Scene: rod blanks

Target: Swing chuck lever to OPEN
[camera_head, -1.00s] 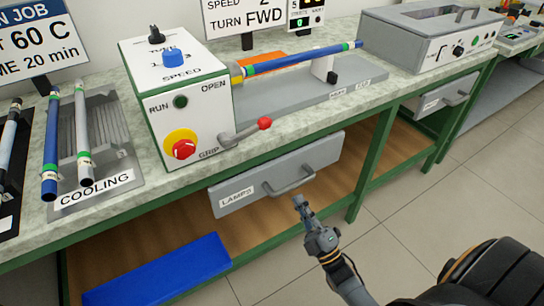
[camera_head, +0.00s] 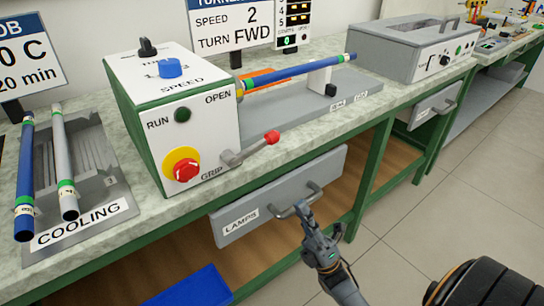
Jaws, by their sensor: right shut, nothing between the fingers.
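The chuck lever (camera_head: 250,149) is a grey arm with a red knob (camera_head: 272,137). It sticks out to the right from the lower front of the white and green machine (camera_head: 195,130), beside the word GRIP; OPEN is printed higher up. A blue rod (camera_head: 300,70) with a green band runs from the machine's right side to a support. My right gripper (camera_head: 301,208) is shut and empty, in front of the LAMPS drawer handle, below and to the right of the knob. It is clear of the lever. My left gripper is not in view.
The LAMPS drawer (camera_head: 250,213) juts out below the bench edge, with its handle (camera_head: 297,200) near my right gripper. A red and yellow button (camera_head: 184,168) sits left of the lever. A cooling rack (camera_head: 95,215) with rods stands at left.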

